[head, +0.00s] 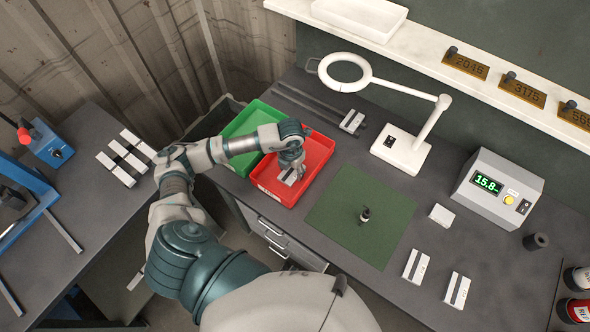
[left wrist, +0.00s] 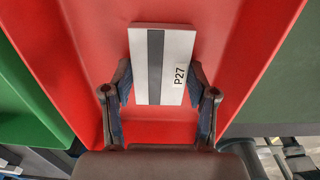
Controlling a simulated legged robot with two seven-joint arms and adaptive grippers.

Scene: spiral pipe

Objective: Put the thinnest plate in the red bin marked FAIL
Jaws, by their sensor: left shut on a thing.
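My left gripper (head: 290,172) reaches down into the red bin (head: 322,152) from above. It is shut on a flat light-grey plate (left wrist: 141,65) with a dark lengthwise stripe and the label P27. In the left wrist view the plate sits between the two fingers (left wrist: 158,88), over the red bin's inside (left wrist: 85,40). I cannot tell whether it touches the bin floor. Two similar plates (head: 415,266) (head: 457,290) lie on the dark bench at the right. The FAIL marking is not readable here. My right gripper is not in view.
A green bin (head: 238,126) stands beside the red one. A green mat (head: 345,205) holds a small dark object (head: 365,214). A magnifier lamp (head: 402,147) and a meter reading 15.8 (head: 498,188) stand behind. Several striped plates (head: 125,158) lie on the left bench.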

